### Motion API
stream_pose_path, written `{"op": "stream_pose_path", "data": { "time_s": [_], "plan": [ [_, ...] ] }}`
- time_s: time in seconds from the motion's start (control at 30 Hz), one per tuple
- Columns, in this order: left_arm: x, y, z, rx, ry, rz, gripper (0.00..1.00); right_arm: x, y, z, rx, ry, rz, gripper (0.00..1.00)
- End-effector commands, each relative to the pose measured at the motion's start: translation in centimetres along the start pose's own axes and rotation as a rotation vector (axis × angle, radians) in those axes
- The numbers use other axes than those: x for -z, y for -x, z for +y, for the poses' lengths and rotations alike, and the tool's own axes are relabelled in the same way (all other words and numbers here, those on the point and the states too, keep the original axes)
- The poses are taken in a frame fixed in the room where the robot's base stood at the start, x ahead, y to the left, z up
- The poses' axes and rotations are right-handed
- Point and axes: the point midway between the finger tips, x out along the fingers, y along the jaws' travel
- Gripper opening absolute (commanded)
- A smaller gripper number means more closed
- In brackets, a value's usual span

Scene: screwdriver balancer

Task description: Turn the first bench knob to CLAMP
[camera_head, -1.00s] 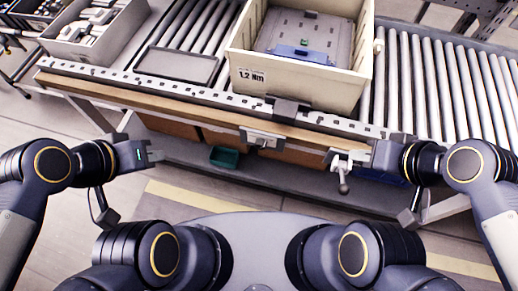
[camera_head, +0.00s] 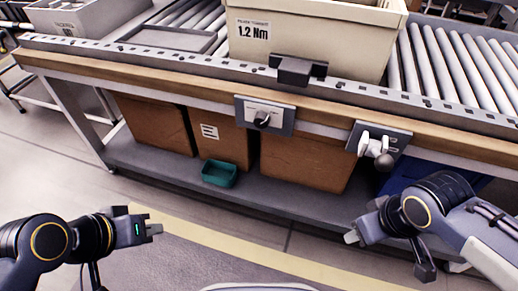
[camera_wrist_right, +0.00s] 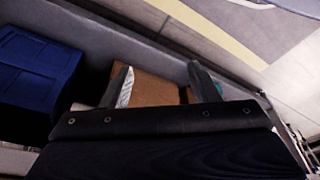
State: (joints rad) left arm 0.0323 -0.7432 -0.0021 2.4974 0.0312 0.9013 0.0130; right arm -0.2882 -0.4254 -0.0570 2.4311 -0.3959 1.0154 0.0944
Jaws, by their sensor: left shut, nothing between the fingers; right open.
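The first bench knob (camera_head: 262,119) is a dark round knob on a small plate (camera_head: 281,124) on the bench's front edge. Its marked setting is too small to read. A second control with a pale handle and grey ball (camera_head: 372,147) sits on a plate further right. My left gripper (camera_head: 152,230) is shut and empty, low at the left and well apart from the knob. My right gripper (camera_head: 362,221) is open and empty, below and right of the knob. Its two spread fingers also show in the right wrist view (camera_wrist_right: 163,86).
A cream crate (camera_head: 330,40) marked 1.2 Nm stands on the roller bench behind a dark block (camera_head: 297,70). Brown boxes (camera_head: 305,160) and a green tray (camera_head: 219,173) are on the lower shelf. A blue bin (camera_wrist_right: 38,70) is at right. Floor in front is clear.

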Motion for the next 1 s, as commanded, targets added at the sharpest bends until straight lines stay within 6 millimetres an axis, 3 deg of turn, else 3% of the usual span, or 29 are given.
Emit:
{"op": "stream_pose_path", "data": {
  "time_s": [0.03,0.17,0.37,0.47,0.53,0.63,0.7,0.8,0.9,1.0],
  "plan": [
    [-0.4,-0.8,-0.4,0.0,0.0,0.0,0.0,0.3,-1.4,0.2,-0.049,0.086,-0.045,0.55],
    [-0.5,-1.0,-0.5,0.0,0.0,0.001,0.0,2.0,-2.6,1.2,-0.219,0.299,-0.138,0.55],
    [-0.5,-1.0,-0.5,0.0,0.0,0.001,0.0,8.1,-2.7,1.2,-0.589,0.685,-0.197,0.55],
    [-0.5,-1.0,-0.5,0.0,0.0,0.001,0.0,12.8,-2.0,-1.3,-0.842,0.914,-0.157,0.55],
    [-0.5,-1.0,-0.5,0.0,0.0,0.001,0.0,16.2,-1.3,-4.3,-1.027,1.067,-0.091,0.55],
    [-0.5,-1.0,-0.5,0.0,0.0,0.001,0.0,19.6,-0.3,-9.5,-1.25,1.244,0.031,0.55],
    [-0.5,-1.0,-0.5,0.0,0.0,0.001,0.0,21.0,0.3,-12.9,-1.367,1.333,0.117,0.55],
    [-0.5,-1.0,-0.5,0.0,0.0,0.001,0.0,21.9,0.8,-16.4,-1.472,1.412,0.21,0.55],
    [-0.5,-1.1,-0.5,0.0,0.0,0.001,0.0,22.4,0.9,-17.9,-1.518,1.445,0.255,0.55],
    [-0.6,-1.2,-0.6,0.0,0.0,0.001,0.0,23.2,0.8,-17.7,-1.525,1.447,0.263,0.55]
  ]
}}
